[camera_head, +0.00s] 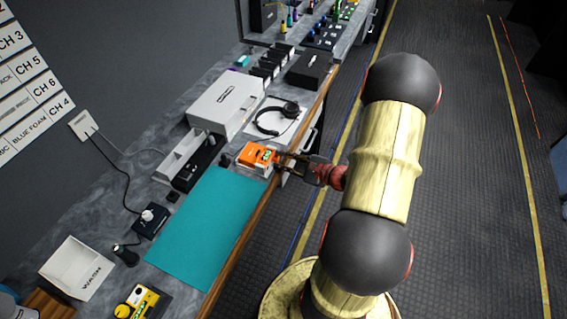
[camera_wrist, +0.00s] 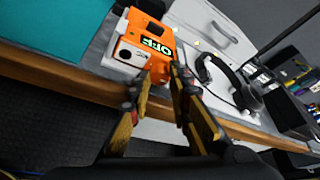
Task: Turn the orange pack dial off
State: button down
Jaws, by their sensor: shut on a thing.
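The orange pack (camera_head: 258,157) sits on the counter near its front edge, just past the far end of the teal mat. In the wrist view the orange pack (camera_wrist: 150,42) shows a green-and-white OFF label on its top and a pale front panel with a dark round spot. My gripper (camera_head: 284,158) reaches it from the right, over the counter's edge. In the wrist view my gripper (camera_wrist: 162,78) has its two fingers close together at the pack's near side, shut on its dial. The dial itself is mostly hidden between the fingertips.
A teal mat (camera_head: 205,225) lies left of the pack. Headphones (camera_head: 275,118) and a white case (camera_head: 226,103) stand behind it. A yellow device (camera_head: 143,303) and a white WASH bin (camera_head: 77,268) are at the near end. The aisle floor at right is clear.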

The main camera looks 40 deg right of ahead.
dwell(0.3)
jog(key=c, duration=1.7)
grip_release()
jog(key=shift+o, duration=0.3)
jog(key=shift+r+p, duration=0.15)
jog(key=shift+p, duration=0.4)
